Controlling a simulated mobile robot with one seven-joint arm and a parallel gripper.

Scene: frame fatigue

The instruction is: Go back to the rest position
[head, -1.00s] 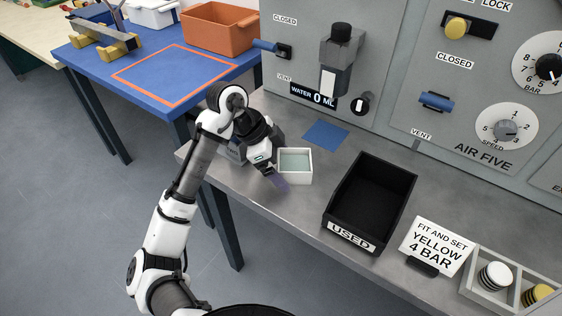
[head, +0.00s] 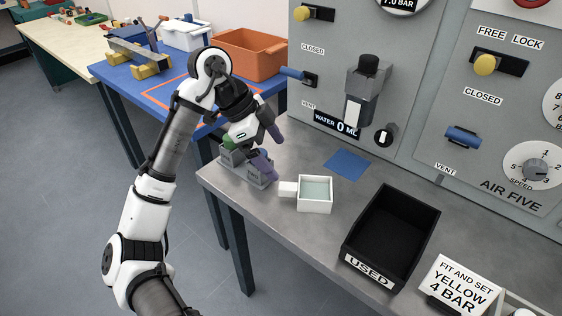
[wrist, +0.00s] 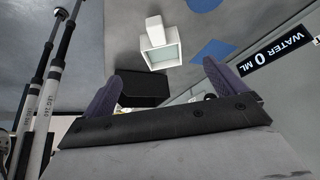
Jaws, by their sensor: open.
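My gripper (head: 268,150) is raised over the left end of the grey workbench (head: 288,232). In the wrist view its two purple fingers stand wide apart with nothing between them (wrist: 162,82). The white square cup with a handle (head: 315,208) stands on the bench, to the right of my gripper and apart from it. It also shows beyond the fingers in the wrist view (wrist: 155,28). My arm reaches up from the lower left with its elbow bent high.
A grey holder (head: 232,160) with green and blue items is partly hidden behind my gripper. A black USED bin (head: 388,262) and a yellow 4 bar sign (head: 460,284) stand right. The control panel (head: 425,85) rises behind. An orange bin (head: 250,62) sits on the blue table.

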